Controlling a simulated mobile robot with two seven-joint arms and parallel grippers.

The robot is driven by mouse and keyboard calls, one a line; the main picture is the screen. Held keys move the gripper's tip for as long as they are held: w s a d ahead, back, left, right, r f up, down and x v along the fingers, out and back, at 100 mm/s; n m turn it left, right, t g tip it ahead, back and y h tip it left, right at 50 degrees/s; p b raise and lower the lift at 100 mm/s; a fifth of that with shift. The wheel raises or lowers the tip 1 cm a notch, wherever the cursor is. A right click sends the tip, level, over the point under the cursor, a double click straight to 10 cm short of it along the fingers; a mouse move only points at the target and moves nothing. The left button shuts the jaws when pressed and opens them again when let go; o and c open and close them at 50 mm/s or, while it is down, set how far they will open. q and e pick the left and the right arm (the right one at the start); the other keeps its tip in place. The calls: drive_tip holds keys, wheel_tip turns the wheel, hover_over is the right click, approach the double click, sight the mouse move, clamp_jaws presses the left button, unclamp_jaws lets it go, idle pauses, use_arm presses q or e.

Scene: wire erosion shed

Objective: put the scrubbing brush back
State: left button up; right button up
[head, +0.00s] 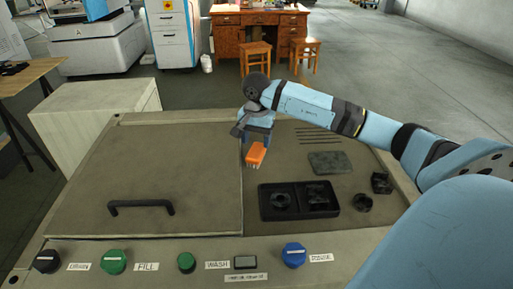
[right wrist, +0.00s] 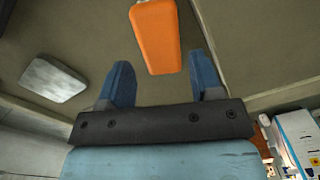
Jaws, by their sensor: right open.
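The scrubbing brush (head: 256,154) has an orange back and pale bristles. It lies on the right-hand part of the machine top, close to the edge of the lid panel. My right gripper (head: 257,137) is just behind it, reaching down from above. In the right wrist view the gripper (right wrist: 160,60) is open, with its two blue fingers apart. The orange brush (right wrist: 155,37) shows beyond the fingertips, roughly in line with the gap between them. I cannot tell whether any finger touches it. My left gripper is not in view.
A black tray (head: 264,211) with dark parts stands in front of the brush. Loose black parts (head: 363,202) lie to its right. A grey-green pad (head: 328,162) and several thin rods (head: 318,134) lie behind. The lid (head: 165,175) with its black handle is clear. Control knobs (head: 293,254) line the front.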

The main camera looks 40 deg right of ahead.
sight(256, 150)
wheel_tip(256, 150, up, 7)
idle(0.3)
idle(0.5)
